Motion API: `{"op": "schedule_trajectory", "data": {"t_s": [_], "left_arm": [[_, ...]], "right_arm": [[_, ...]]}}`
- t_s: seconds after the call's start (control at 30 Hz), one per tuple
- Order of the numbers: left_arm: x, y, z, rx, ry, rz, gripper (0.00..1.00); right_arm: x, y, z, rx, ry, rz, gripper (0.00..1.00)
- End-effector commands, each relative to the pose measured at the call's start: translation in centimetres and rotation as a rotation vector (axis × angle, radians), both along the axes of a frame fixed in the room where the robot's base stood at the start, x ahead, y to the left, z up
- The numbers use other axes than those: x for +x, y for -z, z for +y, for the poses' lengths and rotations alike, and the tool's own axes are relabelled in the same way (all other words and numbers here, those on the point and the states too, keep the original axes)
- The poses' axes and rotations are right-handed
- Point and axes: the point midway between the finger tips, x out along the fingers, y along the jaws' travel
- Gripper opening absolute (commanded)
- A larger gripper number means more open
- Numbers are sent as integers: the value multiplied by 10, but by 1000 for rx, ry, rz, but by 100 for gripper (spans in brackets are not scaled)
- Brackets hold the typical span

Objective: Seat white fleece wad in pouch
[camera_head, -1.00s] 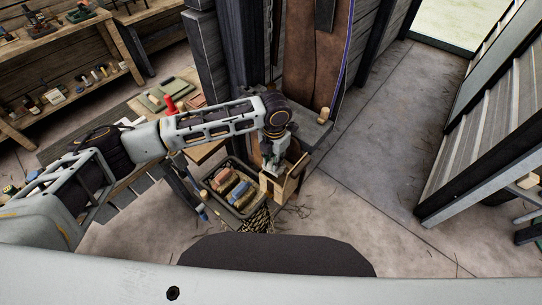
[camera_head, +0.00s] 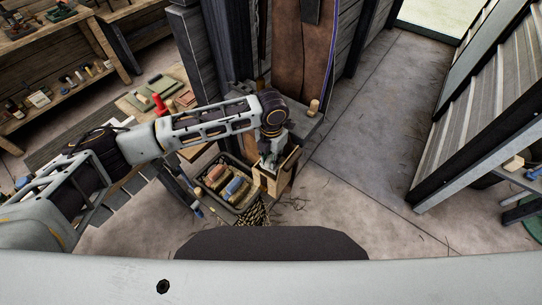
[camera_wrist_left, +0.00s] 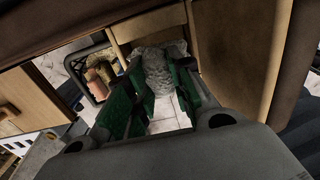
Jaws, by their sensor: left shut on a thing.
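My left gripper (camera_head: 270,158) points down at the wooden caddy box (camera_head: 287,178). In the left wrist view, its green fingers (camera_wrist_left: 157,88) are shut on the white fleece wad (camera_wrist_left: 161,63), a pale, crumpled lump between the fingertips. Tan wooden panels (camera_wrist_left: 232,45) of the box stand behind and to the right of the wad. I cannot tell whether the wad touches them. The wad is not clear in the head view, where the gripper covers it. I cannot make out the pouch as a separate thing. My right gripper is not in view.
A dark tray (camera_head: 229,206) with several coloured rolls stands just left of the box. A small table (camera_head: 133,103) with a red item is behind my left arm. Brown leather (camera_head: 300,65) hangs behind the box. The floor at right (camera_head: 360,150) is clear.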

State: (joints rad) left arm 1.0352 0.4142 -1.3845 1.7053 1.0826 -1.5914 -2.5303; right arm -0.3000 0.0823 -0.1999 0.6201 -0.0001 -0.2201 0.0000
Motion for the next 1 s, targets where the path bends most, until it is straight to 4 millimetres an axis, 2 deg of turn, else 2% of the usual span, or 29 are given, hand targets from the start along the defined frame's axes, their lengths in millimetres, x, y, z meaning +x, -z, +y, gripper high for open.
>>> {"op": "schedule_trajectory", "data": {"t_s": [1.0], "left_arm": [[0, 0, 0, 0, 0, 0, 0]], "right_arm": [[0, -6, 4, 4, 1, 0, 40]]}}
